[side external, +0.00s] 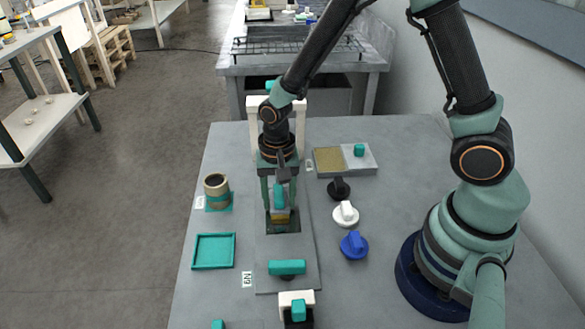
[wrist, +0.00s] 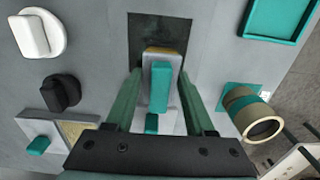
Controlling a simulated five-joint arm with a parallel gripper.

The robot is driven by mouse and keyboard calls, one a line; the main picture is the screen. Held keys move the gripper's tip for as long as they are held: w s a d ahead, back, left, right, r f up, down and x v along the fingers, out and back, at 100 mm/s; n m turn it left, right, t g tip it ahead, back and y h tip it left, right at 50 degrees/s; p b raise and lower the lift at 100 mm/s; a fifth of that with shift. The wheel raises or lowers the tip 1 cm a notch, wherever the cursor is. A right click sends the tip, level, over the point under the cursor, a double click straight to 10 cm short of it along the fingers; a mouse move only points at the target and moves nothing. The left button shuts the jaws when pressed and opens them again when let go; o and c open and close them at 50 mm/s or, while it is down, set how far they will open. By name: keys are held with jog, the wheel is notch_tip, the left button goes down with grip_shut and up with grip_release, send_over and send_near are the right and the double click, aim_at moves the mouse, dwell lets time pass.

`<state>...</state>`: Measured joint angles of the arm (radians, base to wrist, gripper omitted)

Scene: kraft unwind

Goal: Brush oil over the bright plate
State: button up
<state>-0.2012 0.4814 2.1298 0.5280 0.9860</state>
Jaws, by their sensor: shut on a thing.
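My gripper (wrist: 162,100) points down, shut on the teal handle (wrist: 160,86) of a small grey brush-like block with a yellowish edge (wrist: 165,51). The block also shows in the side view (side external: 281,214). It is over the near part of a dark, shiny square plate (wrist: 160,32) set in a long grey board; the plate also shows in the side view (side external: 283,228). I cannot tell whether the block's edge touches the plate. The fingers and block hide part of the plate. No oil can be made out on it.
Right of the board stand a black knob (side external: 339,189), a white knob (side external: 345,214) and a blue knob (side external: 354,245). A pad tray (side external: 362,168) lies behind them. A tan cup-like roll (side external: 216,186) and an empty teal tray (side external: 214,251) stand left. A teal bar (side external: 287,267) crosses the board's front.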

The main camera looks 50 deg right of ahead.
aim_at(281, 235)
jog(key=shift+s+a, duration=2.6)
jog(key=shift+s, duration=0.15)
jog(key=shift+w, duration=0.15)
jog(key=shift+w+d, duration=0.1)
jog(key=shift+w, duration=0.05)
jog(key=shift+w+d, duration=2.6)
jog(key=shift+s+d, duration=0.2)
jog(key=shift+s+d+f, duration=0.1)
jog(key=shift+s+d, duration=0.15)
jog(key=shift+s, duration=0.15)
jog(key=shift+s, duration=0.1)
